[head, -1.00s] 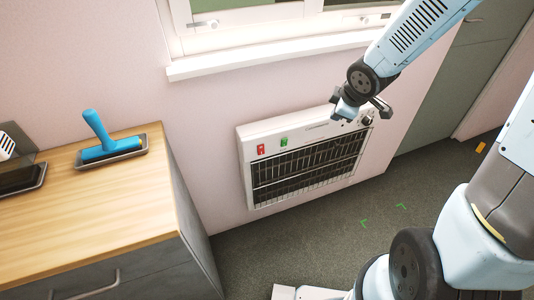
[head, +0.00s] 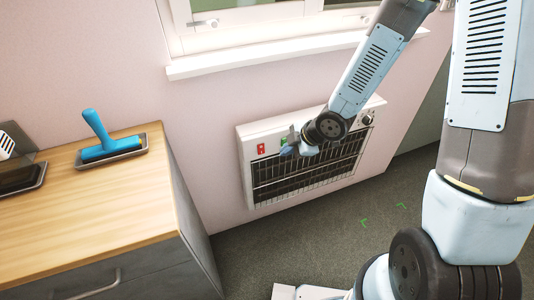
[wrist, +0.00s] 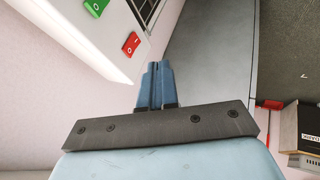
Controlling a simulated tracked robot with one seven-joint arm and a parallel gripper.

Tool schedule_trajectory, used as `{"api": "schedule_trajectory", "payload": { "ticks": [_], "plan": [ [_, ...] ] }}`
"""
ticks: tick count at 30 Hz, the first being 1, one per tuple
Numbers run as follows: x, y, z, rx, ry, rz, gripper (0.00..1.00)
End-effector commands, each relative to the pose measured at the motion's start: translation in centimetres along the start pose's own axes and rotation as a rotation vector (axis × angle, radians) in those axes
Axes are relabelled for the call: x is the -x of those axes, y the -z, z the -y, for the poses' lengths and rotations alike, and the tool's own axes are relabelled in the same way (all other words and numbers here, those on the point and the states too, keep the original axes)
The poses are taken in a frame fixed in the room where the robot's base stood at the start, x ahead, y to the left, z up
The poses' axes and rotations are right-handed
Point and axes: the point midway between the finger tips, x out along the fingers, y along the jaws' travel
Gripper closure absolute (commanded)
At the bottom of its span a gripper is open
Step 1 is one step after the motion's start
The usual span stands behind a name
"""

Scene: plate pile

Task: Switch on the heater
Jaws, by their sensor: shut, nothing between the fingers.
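The white wall heater (head: 247,177) with a dark grille hangs under the window in the head view. A red rocker switch (head: 261,148) is on its upper left panel, and a green switch (head: 284,141) to the right of it is partly covered by my gripper. My gripper (head: 288,143) is in front of the panel, near the green switch. In the wrist view my gripper (wrist: 155,68) has its blue fingers together and empty. The red switch (wrist: 131,44) is just left of and above the fingertips, apart from them; the green switch (wrist: 96,7) is farther off at the top left.
A dark knob (head: 367,119) is at the heater's right end. A wooden-topped cabinet (head: 100,220) stands at the left, bearing a blue-handled tool (head: 101,135) on a tray. A window sill (head: 250,58) juts out above the heater. The grey floor (head: 250,255) below is clear.

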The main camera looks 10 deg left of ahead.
Motion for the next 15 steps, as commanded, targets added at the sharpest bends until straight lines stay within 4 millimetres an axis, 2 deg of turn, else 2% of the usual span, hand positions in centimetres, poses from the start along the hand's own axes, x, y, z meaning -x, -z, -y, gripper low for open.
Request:
{"api": "schedule_trajectory", "payload": {
  "ticks": [8, 15],
  "plan": [
    [-0.9, 0.0, 0.0, -0.001, 0.001, -0.001, 1.0],
    [-3.5, 0.1, 0.1, -0.001, 0.003, -0.001, 1.0]
  ]
}}
